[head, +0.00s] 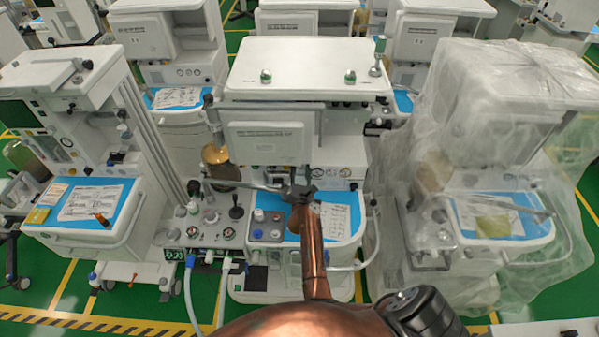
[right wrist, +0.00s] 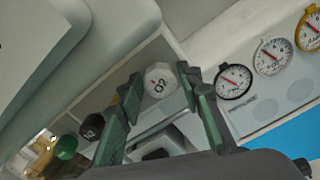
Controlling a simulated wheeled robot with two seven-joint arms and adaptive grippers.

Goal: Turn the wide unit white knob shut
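In the right wrist view, a white faceted knob (right wrist: 160,80) marked O2 sits on the front of a pale unit. The two dark green fingers of my right gripper (right wrist: 159,76) are apart, one on each side of the knob in the picture. Narrow gaps show beside it, and I cannot tell whether either finger touches it. In the head view, my right gripper (head: 298,186) is at the front of the middle, wide unit (head: 306,68), above its blue worktop. The white knob cannot be made out there. My left gripper is not in view.
A black knob (right wrist: 92,125) and a green knob (right wrist: 65,147) are left of the white knob. Dial gauges (right wrist: 234,82) are to its right. A plastic-wrapped unit (head: 490,150) stands right of the middle unit, and another cart (head: 75,120) stands left.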

